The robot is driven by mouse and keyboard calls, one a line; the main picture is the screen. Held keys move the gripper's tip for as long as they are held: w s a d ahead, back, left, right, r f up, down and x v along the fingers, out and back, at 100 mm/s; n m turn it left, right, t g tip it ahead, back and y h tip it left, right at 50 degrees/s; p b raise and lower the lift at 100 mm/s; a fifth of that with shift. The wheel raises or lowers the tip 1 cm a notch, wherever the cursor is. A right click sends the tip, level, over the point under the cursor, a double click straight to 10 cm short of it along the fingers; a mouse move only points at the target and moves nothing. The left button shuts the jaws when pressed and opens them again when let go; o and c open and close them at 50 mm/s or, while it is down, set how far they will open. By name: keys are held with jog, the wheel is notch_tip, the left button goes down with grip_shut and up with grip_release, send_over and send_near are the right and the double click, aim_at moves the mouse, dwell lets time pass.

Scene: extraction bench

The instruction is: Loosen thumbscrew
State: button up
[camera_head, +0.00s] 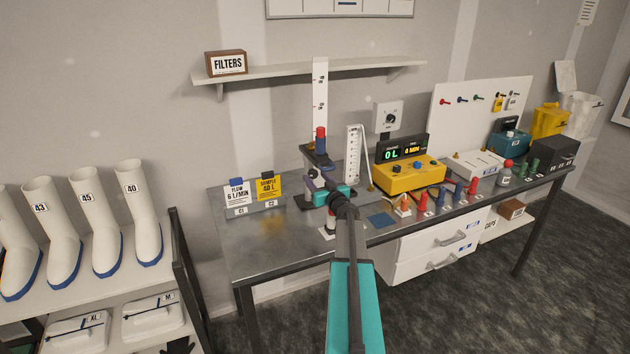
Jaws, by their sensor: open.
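A stand with a tall white slotted post (320,95) stands on the bench, with a dark bracket (317,158) partway up it. A red and blue cylinder (320,140) sits upright at the bracket. A small dark, purplish part (312,174) shows just below the bracket; I cannot tell for sure if it is the thumbscrew. My gripper (318,183) is close to this part, in front of the stand. Its jaws are open, and no object shows held in them. My wrist and arm hide the lower stand in part, and contact cannot be told.
The metal bench (265,255) has free room at its left front. A yellow device (408,177) with displays stands right of the stand, with several red cylinders before it. Two sign cards (238,193) stand left. A wall shelf (290,72) hangs above.

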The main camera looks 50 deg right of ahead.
jog(key=c, duration=1.1)
jog(key=shift+o, duration=0.2)
jog(key=shift+n, duration=0.4)
jog(key=shift+a+n, duration=0.1)
jog(key=shift+n, duration=1.9)
jog(key=shift+w, duration=0.1)
jog(key=o, duration=1.1)
jog(key=shift+c, duration=0.2)
